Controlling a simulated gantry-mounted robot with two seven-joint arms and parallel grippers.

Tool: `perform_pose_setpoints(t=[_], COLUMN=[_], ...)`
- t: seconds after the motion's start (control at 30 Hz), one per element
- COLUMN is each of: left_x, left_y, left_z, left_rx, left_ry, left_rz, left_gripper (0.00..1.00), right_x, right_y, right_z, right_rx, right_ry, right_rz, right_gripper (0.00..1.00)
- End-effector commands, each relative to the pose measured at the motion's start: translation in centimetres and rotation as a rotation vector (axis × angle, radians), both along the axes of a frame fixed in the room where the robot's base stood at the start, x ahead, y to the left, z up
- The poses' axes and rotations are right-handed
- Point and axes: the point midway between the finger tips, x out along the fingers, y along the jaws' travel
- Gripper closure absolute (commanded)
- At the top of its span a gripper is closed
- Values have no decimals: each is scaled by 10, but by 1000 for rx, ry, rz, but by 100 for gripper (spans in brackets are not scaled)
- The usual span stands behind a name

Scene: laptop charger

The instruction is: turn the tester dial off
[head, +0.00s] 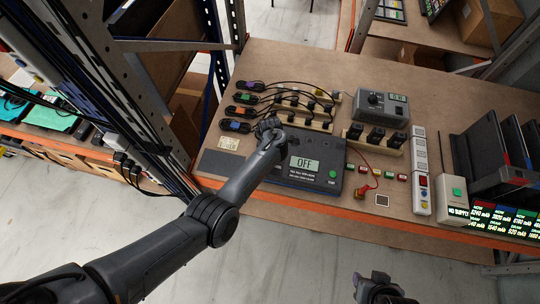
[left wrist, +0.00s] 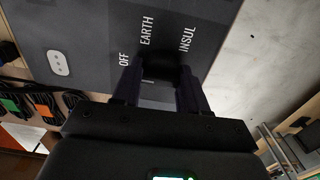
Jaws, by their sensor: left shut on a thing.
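The tester (head: 312,184) is a dark grey box lying on the bench, with a lit display (head: 303,165) that reads OFF and a green button. My left gripper (head: 268,132) is over the left part of the tester and hides its dial in the head view. In the left wrist view the dial (left wrist: 159,66) is a dark knob between the two fingers of the left gripper (left wrist: 158,85), which is shut on it. The labels OFF, EARTH and INSUL show around the dial; its pointer is hidden. My right gripper (head: 381,289) is at the bottom edge, away from the bench; its fingers are unclear.
Several chargers with coloured labels (head: 240,111) and cables lie behind the tester. A grey meter box (head: 382,104) stands behind to the right.

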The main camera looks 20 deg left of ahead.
Motion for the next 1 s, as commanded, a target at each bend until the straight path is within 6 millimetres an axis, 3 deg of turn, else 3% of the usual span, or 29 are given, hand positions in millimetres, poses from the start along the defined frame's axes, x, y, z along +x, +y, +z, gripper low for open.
perform_pose_setpoints(t=[0.23, 0.27, 0.4, 0.77, 1.0], left_x=[0, 0, 0, 0, 1], left_y=[0, 0, 0, 0, 0], left_z=[0, 0, 0, 4, 34], left_rx=[0, 0, 0, 0, -1], left_ry=[0, 0, 0, 0, -3], left_rz=[3, 3, 2, 1, 0], left_gripper=[88, 53, 32, 32, 32], right_x=[0, 0, 0, 0, 0], right_y=[1, 1, 1, -1, -2], right_z=[0, 0, 0, 1, 11], right_rx=[3, 3, 2, -5, -8], right_ry=[0, 0, 0, 0, 0], right_rz=[-2, -2, -1, 4, 5], right_gripper=[57, 57, 57, 57, 57])
